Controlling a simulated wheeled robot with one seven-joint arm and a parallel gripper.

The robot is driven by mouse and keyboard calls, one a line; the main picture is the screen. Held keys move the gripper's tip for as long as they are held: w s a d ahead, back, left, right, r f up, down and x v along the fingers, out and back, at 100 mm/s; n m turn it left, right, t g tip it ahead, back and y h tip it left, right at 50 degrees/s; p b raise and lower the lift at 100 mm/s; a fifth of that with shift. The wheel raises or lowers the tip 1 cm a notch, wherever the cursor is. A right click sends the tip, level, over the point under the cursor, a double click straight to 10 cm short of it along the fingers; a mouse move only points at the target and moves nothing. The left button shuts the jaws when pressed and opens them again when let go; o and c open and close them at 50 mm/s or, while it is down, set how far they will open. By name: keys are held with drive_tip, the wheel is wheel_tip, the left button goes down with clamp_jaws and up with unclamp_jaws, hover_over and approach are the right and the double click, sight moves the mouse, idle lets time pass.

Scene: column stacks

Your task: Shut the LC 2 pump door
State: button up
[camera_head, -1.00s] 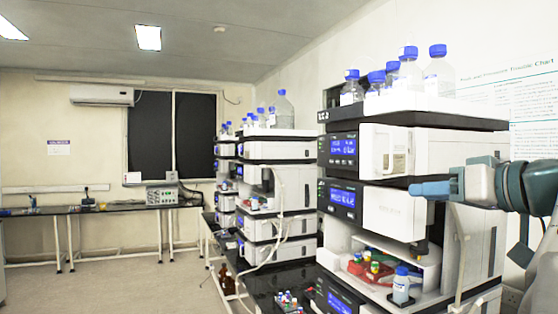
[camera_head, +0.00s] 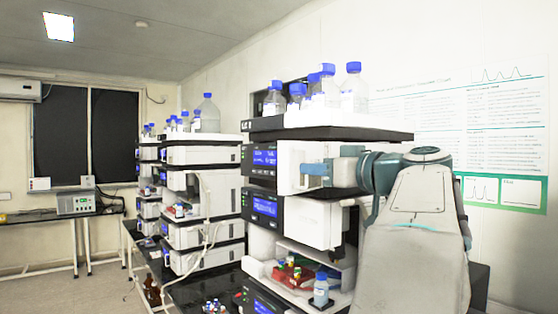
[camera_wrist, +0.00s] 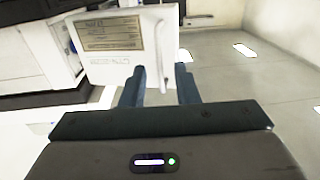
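The near instrument stack has a sign at its top (camera_head: 247,125) that seems to read LC, its number too small to tell. Its upper module, with a blue display (camera_head: 264,157), has a white door (camera_head: 290,165) that appears swung open. In the wrist view a white door (camera_wrist: 105,77) with a yellowish label panel and a pale upright handle-like bar stands just beyond my fingers. My gripper (camera_wrist: 161,85) is open, its two dark blue fingers apart and pointing at the door. In the head view my gripper (camera_head: 315,171) is in front of the upper module. Whether it touches the door is unclear.
Bottles with blue caps (camera_head: 323,88) stand on top of the stack. Below, an open bay holds red parts and a small bottle (camera_head: 321,290). Another stack (camera_head: 203,180) stands further left.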

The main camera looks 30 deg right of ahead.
drive_tip(key=shift+w+a, duration=0.15)
drive_tip(key=shift+w, duration=0.7)
clamp_jaws()
